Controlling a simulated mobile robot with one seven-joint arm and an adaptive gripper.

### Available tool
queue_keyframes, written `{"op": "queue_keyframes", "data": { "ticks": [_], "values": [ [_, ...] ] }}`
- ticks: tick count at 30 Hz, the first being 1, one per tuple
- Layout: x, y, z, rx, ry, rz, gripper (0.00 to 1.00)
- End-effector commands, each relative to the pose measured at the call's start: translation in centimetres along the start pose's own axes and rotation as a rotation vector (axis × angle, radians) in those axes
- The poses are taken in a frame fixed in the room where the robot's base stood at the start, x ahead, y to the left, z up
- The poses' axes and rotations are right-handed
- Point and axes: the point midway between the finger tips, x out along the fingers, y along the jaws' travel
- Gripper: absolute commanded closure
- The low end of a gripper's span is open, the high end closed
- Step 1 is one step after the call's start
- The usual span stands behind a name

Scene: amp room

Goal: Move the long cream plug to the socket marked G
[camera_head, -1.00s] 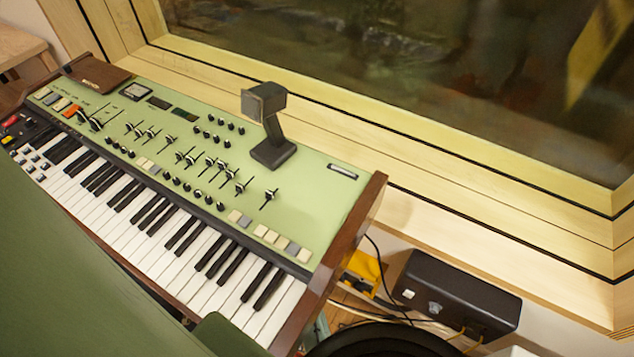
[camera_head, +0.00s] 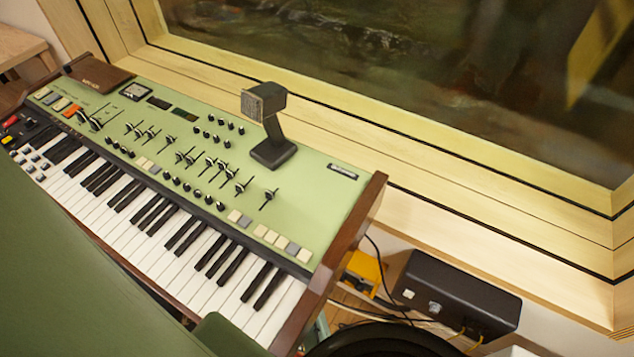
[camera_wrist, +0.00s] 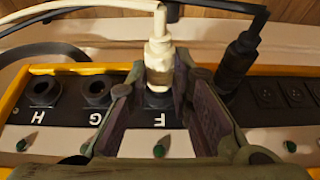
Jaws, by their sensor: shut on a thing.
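The long cream plug (camera_wrist: 158,52) stands between the fingers of my gripper (camera_wrist: 161,72) in the wrist view, and the gripper is shut on it. The plug's lower end is at the socket marked F (camera_wrist: 158,101); I cannot tell how far it is seated. Farther left is the empty socket marked H (camera_wrist: 43,90). The head view does not show my gripper or the plug.
A black plug (camera_wrist: 238,60) with a black cable stands close to the right finger. The plug's cream cable (camera_wrist: 75,15) runs left above the sockets. The panel has a yellow frame (camera_wrist: 25,75) and green lamps. A green keyboard (camera_head: 215,160) fills the head view beside a window.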

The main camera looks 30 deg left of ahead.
Motion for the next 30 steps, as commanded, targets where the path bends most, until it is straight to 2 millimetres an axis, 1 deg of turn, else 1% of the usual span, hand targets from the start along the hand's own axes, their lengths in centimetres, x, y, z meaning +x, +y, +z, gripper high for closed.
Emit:
{"op": "queue_keyframes", "data": {
  "ticks": [12,30],
  "values": [
    [-0.1,0.0,0.1,0.000,-0.001,0.001,1.00],
    [-0.5,0.1,1.2,0.000,0.000,0.001,1.00]
  ]
}}
